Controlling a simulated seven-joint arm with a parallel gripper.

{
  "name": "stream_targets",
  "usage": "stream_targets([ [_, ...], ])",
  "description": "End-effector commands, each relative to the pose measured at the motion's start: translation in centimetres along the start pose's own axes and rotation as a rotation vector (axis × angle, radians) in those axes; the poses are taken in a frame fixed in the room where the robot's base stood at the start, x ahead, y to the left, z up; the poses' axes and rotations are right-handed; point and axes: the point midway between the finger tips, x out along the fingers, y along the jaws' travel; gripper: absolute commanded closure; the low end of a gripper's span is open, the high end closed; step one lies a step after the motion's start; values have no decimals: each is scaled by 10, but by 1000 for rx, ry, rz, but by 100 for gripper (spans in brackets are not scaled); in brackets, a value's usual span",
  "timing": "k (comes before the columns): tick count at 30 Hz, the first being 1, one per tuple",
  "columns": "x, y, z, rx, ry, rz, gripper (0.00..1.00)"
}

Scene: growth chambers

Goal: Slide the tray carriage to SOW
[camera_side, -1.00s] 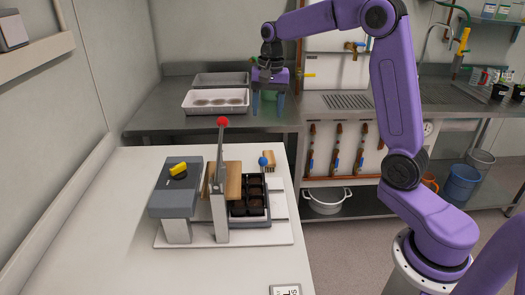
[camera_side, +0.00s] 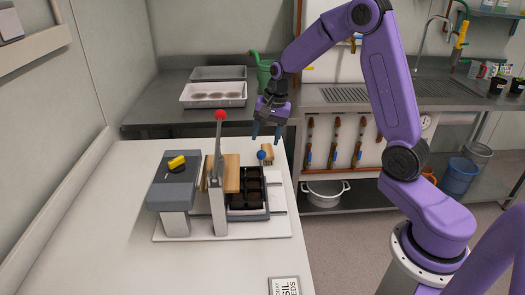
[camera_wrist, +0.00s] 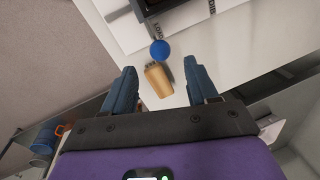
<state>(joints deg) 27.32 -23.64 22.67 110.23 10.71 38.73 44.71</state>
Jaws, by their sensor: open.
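The tray carriage (camera_side: 265,217) holds a dark seed tray (camera_side: 247,190) with several cells and stands at the right part of the white base plate. A blue ball knob (camera_side: 262,155) rises at its far end. My gripper (camera_side: 267,138) is open and empty, above and just behind the blue knob, apart from it. In the wrist view the blue knob (camera_wrist: 160,49) lies ahead of my open fingers (camera_wrist: 163,88). Print beside the tray is partly visible there, but I cannot read SOW on it.
A lever with a red ball (camera_side: 220,115) stands upright left of the tray, by a wooden block (camera_side: 232,172) and a grey unit with a yellow knob (camera_side: 177,162). A small wooden brush (camera_side: 268,153) sits behind the blue knob. The table's left front is clear.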

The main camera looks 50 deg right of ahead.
Motion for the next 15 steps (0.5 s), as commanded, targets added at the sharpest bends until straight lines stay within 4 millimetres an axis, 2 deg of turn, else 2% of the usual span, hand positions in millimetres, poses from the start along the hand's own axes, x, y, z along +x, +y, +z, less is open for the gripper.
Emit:
stream_targets([
  [1,11,1,1,0,-4,5,42],
  [6,39,1,1,0,-4,4,42],
  [15,61,0,0,1,-1,1,42],
])
